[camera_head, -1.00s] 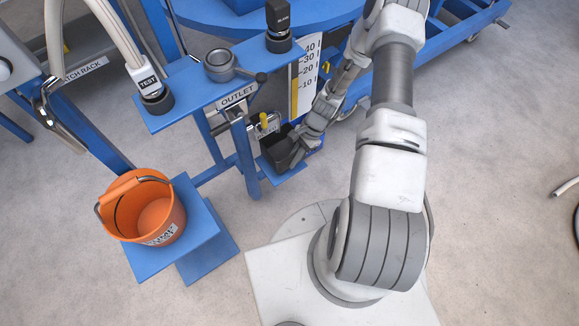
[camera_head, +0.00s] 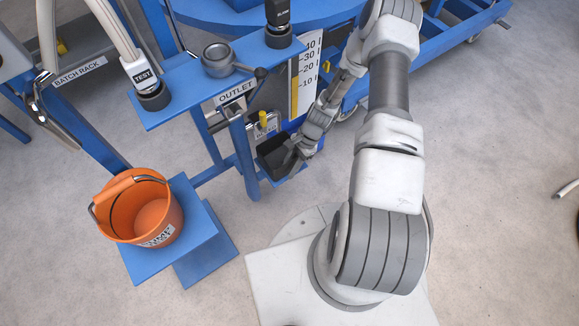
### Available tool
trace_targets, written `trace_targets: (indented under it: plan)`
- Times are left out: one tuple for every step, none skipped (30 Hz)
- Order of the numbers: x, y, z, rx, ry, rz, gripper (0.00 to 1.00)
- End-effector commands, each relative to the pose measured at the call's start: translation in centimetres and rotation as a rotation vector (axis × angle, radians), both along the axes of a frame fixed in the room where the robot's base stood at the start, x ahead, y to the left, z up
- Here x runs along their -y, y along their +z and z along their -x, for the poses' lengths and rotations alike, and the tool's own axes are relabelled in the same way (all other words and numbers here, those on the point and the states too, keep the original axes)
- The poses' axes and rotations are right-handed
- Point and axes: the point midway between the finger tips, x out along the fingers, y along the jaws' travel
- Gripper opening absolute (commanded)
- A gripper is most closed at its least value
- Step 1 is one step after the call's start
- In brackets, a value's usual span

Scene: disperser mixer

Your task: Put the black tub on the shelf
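The black tub (camera_head: 271,150) is open-topped and sits low beneath the OUTLET sign, beside the blue frame's post. The small blue shelf (camera_head: 291,179) shows as a strip at the tub's lower right edge; the tub covers most of it. I cannot tell whether the tub rests on it or hangs just above. My gripper (camera_head: 296,158) reaches down to the tub's right side and appears shut on its wall. The fingertips are small and partly lost against the dark tub.
An orange bucket (camera_head: 137,212) stands on a blue stand (camera_head: 202,226) at the left. A yellow-topped part (camera_head: 263,120) and the blue post (camera_head: 244,157) are close to the tub. A valve (camera_head: 217,54) sits on the blue beam above.

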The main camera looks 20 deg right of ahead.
Motion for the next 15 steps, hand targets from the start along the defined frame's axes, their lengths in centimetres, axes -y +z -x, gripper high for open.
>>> trace_targets:
  plan:
    - [0.0,0.0,0.0,0.000,0.000,0.000,0.35]
    - [0.0,0.0,0.0,0.000,0.000,0.000,0.35]
    - [0.0,0.0,0.0,0.000,0.000,0.000,0.35]
    - [0.0,0.0,0.0,0.000,0.000,0.000,0.35]
    - [0.0,0.0,0.0,0.000,0.000,0.000,0.35]
    - [0.0,0.1,0.0,0.000,0.000,0.000,0.35]
    - [0.0,0.2,0.0,0.000,0.000,0.000,0.35]
    - [0.0,0.4,0.0,0.000,0.000,0.000,0.35]
    - [0.2,0.7,-0.1,0.001,0.000,0.001,0.35]
    - [0.4,1.1,-0.2,0.001,0.000,0.002,0.35]
    - [0.6,1.5,-0.2,0.001,0.000,0.002,0.35]
    - [0.9,2.2,-0.3,0.001,0.000,0.002,0.35]
    - [1.2,2.8,-0.5,0.003,-0.001,0.002,0.35]
    - [1.5,3.4,-0.6,0.003,-0.001,0.003,0.35]
    - [1.9,4.2,-0.7,0.003,-0.001,0.002,0.35]
